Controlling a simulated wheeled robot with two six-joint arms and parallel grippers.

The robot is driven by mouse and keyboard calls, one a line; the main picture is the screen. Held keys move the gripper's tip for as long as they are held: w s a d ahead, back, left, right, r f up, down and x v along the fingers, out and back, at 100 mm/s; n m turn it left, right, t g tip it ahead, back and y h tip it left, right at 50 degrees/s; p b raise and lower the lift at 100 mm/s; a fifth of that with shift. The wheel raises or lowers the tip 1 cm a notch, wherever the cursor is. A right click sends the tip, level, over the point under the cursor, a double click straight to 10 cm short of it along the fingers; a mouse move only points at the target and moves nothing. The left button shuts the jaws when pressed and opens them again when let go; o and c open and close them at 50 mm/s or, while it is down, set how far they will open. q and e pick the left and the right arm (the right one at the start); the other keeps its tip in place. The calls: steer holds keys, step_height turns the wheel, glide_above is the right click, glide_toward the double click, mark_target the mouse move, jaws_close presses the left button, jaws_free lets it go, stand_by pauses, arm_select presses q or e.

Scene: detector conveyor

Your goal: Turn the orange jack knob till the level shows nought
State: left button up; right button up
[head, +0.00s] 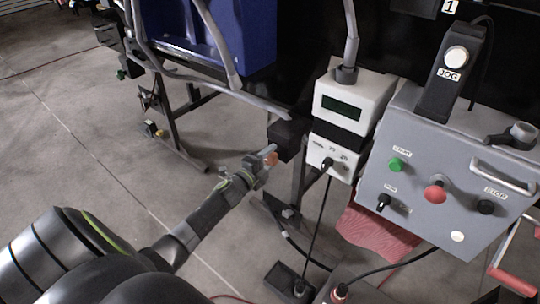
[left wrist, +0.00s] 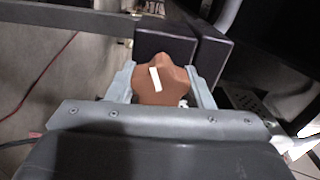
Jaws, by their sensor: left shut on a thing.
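The orange jack knob (left wrist: 157,92) fills the space between my left gripper's fingers in the left wrist view. It is lobed and carries a white mark, tilted slightly. My left gripper (left wrist: 160,90) is shut on the knob, one finger on each side. A white box with a dark green display (head: 342,106) stands to the right; its reading is too dim to make out. My right gripper is not in view.
A grey control panel (head: 440,150) with green, red and black controls stands at the right. A blue bin (head: 225,40) is at the upper left. Metal legs and a black cable (head: 318,220) are near my left arm.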

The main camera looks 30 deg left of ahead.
arm_select(q)
steer(key=shift+n+p, duration=0.3)
steer(key=shift+n, duration=0.6)
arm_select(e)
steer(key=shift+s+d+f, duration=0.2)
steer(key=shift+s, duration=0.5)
arm_select(q)
steer(key=shift+n, duration=0.4)
steer(key=o, duration=1)
